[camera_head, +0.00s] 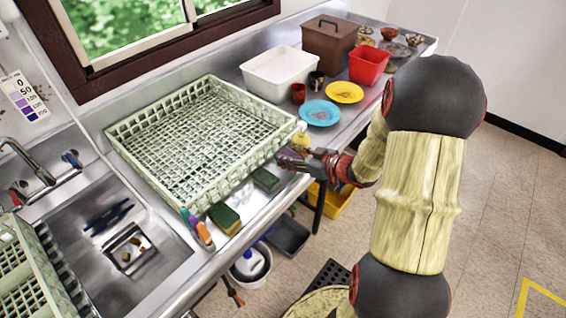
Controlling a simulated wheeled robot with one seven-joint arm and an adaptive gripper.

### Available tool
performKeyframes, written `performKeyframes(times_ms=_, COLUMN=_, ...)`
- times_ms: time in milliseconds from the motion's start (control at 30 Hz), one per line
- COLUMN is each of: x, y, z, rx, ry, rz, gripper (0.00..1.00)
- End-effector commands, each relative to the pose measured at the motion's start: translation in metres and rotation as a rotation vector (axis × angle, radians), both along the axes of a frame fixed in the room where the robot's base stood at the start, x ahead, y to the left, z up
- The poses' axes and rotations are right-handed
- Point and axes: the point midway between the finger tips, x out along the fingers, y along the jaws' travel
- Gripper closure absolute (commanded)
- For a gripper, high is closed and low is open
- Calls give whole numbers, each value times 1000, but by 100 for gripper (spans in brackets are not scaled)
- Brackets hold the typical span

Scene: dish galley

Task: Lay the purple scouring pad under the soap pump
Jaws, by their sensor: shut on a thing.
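The purple scouring pad (290,153) is at the counter's front edge, right of the dish rack's near right corner. My gripper (292,161) is shut on it, and the dark fingers hide part of it. The soap pump (301,138) appears as a small yellow bottle with a pale top, just behind the pad and gripper. Its base is partly hidden, so I cannot tell whether the pad touches it.
A large pale green dish rack (207,200) fills the counter left of my gripper. A dark green pad (265,180) and a green-yellow sponge (225,217) lie along the front edge. A blue plate (320,112) and a yellow plate (344,92) lie behind the pump.

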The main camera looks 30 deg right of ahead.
Motion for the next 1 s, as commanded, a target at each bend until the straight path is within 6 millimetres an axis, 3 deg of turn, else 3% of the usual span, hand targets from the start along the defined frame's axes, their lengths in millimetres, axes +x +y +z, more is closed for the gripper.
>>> performKeyframes(times_ms=100, x=18, y=7, z=-2, rx=-1, ry=0, rz=3, gripper=72)
performKeyframes(times_ms=233, x=25, y=10, z=-1, rx=0, ry=0, rz=1, gripper=72)
performKeyframes(times_ms=567, x=25, y=9, z=-36, rx=1, ry=2, rz=-1, gripper=72)
performKeyframes(times_ms=967, x=25, y=9, z=-39, rx=0, ry=0, rz=0, gripper=72)
performKeyframes(times_ms=1000, x=25, y=9, z=-38, rx=0, ry=0, rz=0, gripper=57)
